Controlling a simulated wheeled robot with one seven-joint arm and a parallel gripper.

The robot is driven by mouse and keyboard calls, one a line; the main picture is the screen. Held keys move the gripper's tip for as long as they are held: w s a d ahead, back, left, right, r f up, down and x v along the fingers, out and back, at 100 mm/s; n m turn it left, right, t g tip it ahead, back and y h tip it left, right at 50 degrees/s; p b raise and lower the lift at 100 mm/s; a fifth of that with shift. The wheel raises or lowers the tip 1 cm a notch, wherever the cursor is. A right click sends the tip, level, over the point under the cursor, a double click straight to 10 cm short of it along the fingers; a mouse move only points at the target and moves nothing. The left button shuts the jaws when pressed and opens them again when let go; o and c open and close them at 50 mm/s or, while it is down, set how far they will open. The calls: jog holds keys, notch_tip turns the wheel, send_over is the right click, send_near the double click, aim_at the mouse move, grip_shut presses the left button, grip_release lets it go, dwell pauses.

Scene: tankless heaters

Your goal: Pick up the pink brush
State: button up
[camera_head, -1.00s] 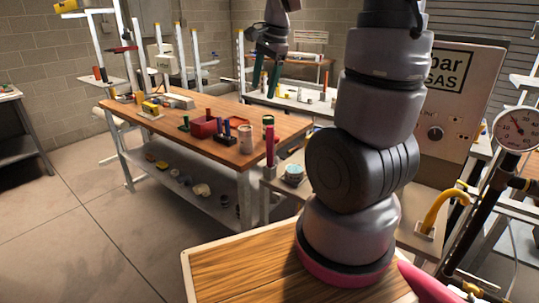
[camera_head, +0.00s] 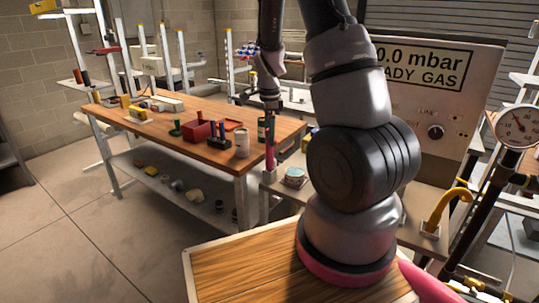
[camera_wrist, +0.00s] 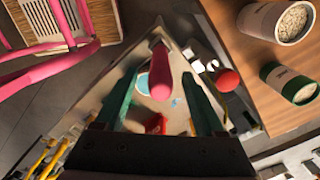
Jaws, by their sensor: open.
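My gripper (camera_head: 271,112) hangs above the brush, pointing down. In the wrist view my gripper (camera_wrist: 160,88) is open, with a finger on each side of the handle and a visible gap to each. I cannot tell how far down the handle the fingertips reach.
The wooden workbench (camera_head: 185,140) holds a red bin (camera_head: 199,131), a white can (camera_head: 243,140) and a green-labelled can (camera_head: 262,129) close to my gripper. A round tin (camera_head: 295,177) stands right of the brush. A grey gas panel (camera_head: 440,100) rises behind my arm.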

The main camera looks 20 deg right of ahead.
aim_at(270, 157)
notch_tip(270, 157, down, 5)
jog(key=shift+r, duration=0.1)
grip_shut()
jog(key=shift+r, duration=0.1)
